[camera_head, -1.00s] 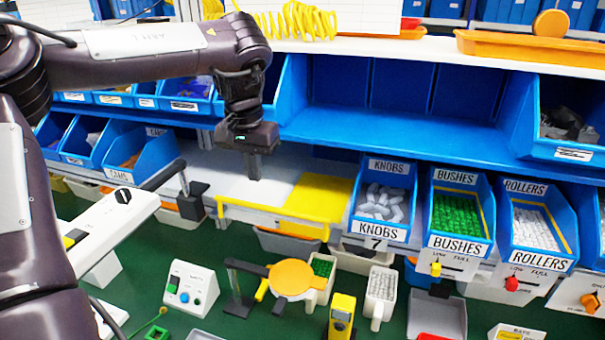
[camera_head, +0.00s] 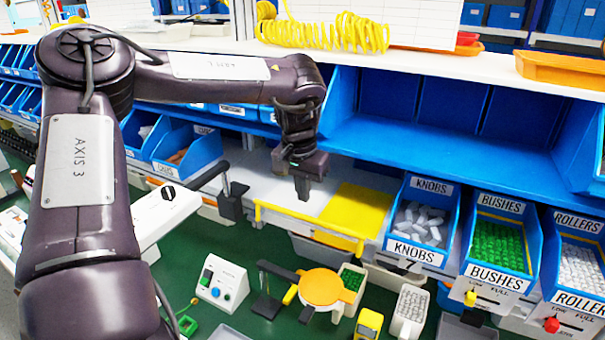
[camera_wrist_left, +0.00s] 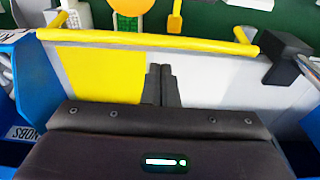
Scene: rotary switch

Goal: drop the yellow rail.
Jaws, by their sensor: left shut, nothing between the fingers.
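The yellow rail (camera_head: 310,223) runs along the front edge of a white and yellow work surface (camera_head: 365,207). It stands raised above that edge, with bent ends. In the left wrist view the rail (camera_wrist_left: 150,41) crosses the upper part of the picture as a long bar. My left gripper (camera_head: 303,192) points down over the surface, behind the rail and apart from it. Its fingers (camera_wrist_left: 160,74) are together with nothing between them, near the line between the yellow and white areas. My right gripper is in neither view.
Blue bins marked knobs (camera_head: 420,222), bushes (camera_head: 497,244) and rollers (camera_head: 580,262) stand right of the surface. A black block with a handle (camera_head: 232,203) is at the rail's left end. A round orange disc (camera_head: 321,287) stands in front, below the rail.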

